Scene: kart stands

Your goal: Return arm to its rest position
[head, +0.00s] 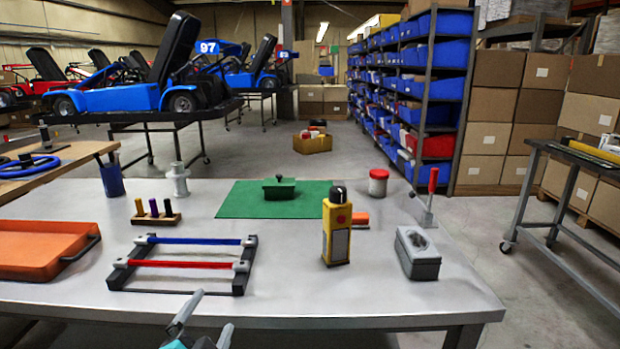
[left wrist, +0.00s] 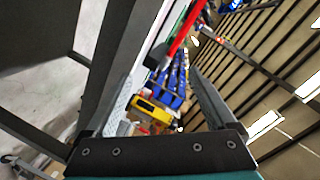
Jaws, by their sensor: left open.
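My left gripper (head: 211,314) shows at the bottom of the head view, in front of the near edge of the grey table (head: 400,297). Its two grey fingers are spread apart with nothing between them. Most of the left arm is out of view below. The left wrist view shows the same gripper (left wrist: 165,78), its fingers apart, with a tilted background of a red bar, blue bins and a yellow object. My right gripper is not in view.
On the table, a black rack (head: 242,267) with blue and red rods lies nearest the gripper. An orange tray (head: 40,250) is at the left. A yellow controller (head: 337,228) and a grey box (head: 417,254) stand at the right. The table's near strip is mostly clear.

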